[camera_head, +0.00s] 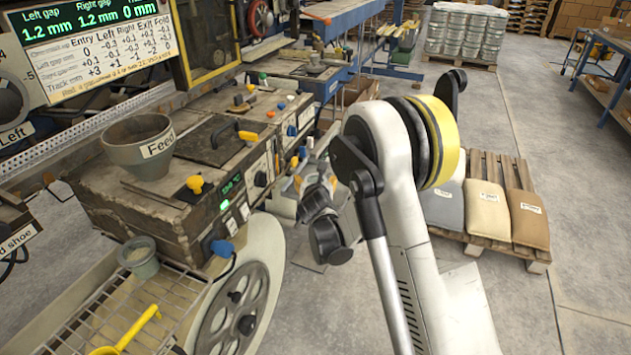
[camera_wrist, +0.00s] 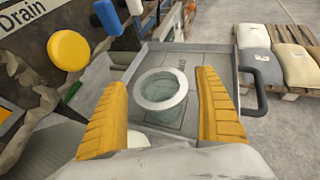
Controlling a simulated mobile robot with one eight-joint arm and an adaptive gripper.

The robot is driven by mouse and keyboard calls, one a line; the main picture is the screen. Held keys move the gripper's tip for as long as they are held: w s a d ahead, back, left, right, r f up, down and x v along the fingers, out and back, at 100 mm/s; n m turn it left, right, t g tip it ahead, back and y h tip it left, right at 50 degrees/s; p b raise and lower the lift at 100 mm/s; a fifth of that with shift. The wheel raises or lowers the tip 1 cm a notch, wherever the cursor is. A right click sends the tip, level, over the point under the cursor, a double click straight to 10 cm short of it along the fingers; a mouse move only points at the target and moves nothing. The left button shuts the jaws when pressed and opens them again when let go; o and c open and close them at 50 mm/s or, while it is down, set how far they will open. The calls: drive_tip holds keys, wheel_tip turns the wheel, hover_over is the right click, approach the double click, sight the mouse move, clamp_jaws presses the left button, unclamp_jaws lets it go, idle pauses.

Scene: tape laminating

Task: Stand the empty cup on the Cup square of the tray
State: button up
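In the wrist view a round cup (camera_wrist: 160,104) with a pale, thick rim shows from above. I see no clear contents in it. It is between the two yellow fingers of my gripper (camera_wrist: 162,78), with a narrow gap on each side, so the fingers look apart from it. Below it is a grey tray (camera_wrist: 215,57) with raised edges, a dark handle at the right and thin outlines with small lettering, too small to read. The cup hides part of the outlines; I cannot tell whether it touches the tray. In the head view my arm hides most of this area.
In the head view a grey Feed hopper (camera_head: 138,158) tops the machine at left. A pallet with bags (camera_head: 483,215) stands at right. Open floor lies beyond.

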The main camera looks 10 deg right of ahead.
drive_tip(key=shift+s+r, duration=0.15)
drive_tip(key=shift+r, duration=0.1)
drive_tip(key=s+d+r+m+g+p, duration=0.1)
drive_tip(key=s+r+m+g+p, duration=0.1)
drive_tip(key=s+r+m, duration=0.75)
drive_tip(key=s+d+r+m+g+p, duration=0.15)
drive_tip(key=s+r+m, duration=0.5)
drive_tip(key=s, duration=0.65)
drive_tip(key=s+a+r+m+g+y, duration=0.1)
drive_tip(key=s+a+m+g+y, duration=0.1)
drive_tip(key=s+m, duration=1.5)
drive_tip(key=shift+s+a+g+y, duration=0.25)
drive_tip(key=shift+s+g+y, duration=0.15)
drive_tip(key=shift+s, duration=0.7)
drive_tip(key=shift+c, duration=0.2)
